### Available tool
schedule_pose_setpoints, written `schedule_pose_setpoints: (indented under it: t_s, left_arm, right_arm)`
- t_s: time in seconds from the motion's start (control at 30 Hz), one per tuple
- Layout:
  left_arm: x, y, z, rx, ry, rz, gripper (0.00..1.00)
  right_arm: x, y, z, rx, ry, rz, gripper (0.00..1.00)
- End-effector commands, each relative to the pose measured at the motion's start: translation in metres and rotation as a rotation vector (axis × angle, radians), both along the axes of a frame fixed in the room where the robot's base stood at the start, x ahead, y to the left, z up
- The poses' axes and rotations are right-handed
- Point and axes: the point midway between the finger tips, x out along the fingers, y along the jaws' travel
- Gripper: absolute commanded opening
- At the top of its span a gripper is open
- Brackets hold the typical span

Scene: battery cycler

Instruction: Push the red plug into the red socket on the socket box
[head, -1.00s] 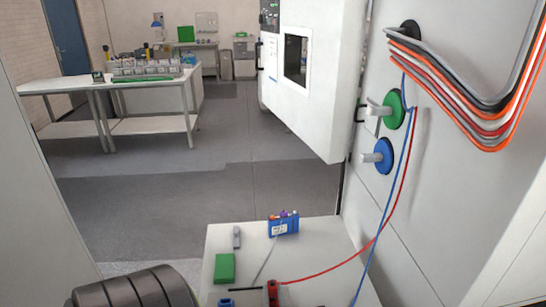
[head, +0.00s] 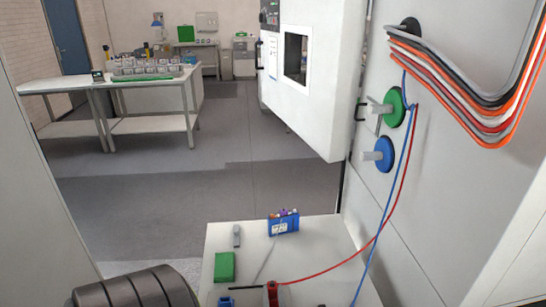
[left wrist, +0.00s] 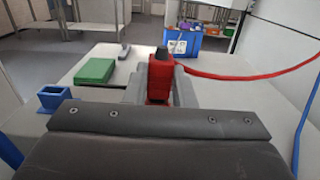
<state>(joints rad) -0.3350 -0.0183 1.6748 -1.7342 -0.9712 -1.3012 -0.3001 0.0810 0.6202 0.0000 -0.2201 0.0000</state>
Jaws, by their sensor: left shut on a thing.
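The red plug (left wrist: 159,72) with a dark top stands roughly upright between the grey fingers of my left gripper (left wrist: 159,93) in the left wrist view, and the gripper is shut on it. A red cable runs from the plug to the right. In the head view the red plug (head: 272,294) shows at the bottom edge. A blue open-topped square piece (left wrist: 62,98) stands left of the plug; it also shows in the head view (head: 226,302). I cannot make out the red socket or the socket box; the plug's lower end is hidden by my gripper. My right gripper is not in view.
The white tabletop (head: 315,240) holds a green block (head: 225,267), a small grey block (head: 237,236) and a blue box (head: 284,224) with coloured tops. The red cable (head: 330,268) and a blue cable (head: 368,265) rise to the wall panel on the right.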

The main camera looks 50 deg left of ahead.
Motion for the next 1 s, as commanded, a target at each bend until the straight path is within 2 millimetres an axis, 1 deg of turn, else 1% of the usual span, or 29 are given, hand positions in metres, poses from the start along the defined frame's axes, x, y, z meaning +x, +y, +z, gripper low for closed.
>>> schedule_pose_setpoints:
  t_s: [0.33, 0.47, 0.5, 0.67, 0.7, 1.0]
  left_arm:
    - [0.0001, 0.0001, -0.0057, 0.001, -0.001, 0.0, 0.0]
    - [0.0003, 0.0001, -0.0044, 0.002, -0.001, 0.0, 0.0]
    - [0.0003, 0.0001, -0.0043, 0.002, -0.001, 0.0, 0.26]
    - [0.0003, 0.0001, -0.0044, 0.001, -0.001, 0.0, 0.46]
    - [0.0001, 0.0001, -0.0045, 0.001, -0.001, 0.0, 0.48]
    - [0.0, 0.0, -0.0029, -0.001, -0.001, 0.0, 0.48]
  right_arm:
    - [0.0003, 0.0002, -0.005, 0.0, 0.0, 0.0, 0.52]
    - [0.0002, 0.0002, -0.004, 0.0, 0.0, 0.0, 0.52]
    - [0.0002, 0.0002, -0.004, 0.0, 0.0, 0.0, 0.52]
    - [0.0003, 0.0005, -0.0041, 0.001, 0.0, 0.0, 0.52]
    - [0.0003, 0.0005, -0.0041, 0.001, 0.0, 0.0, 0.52]
    - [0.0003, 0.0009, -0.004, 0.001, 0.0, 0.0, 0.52]
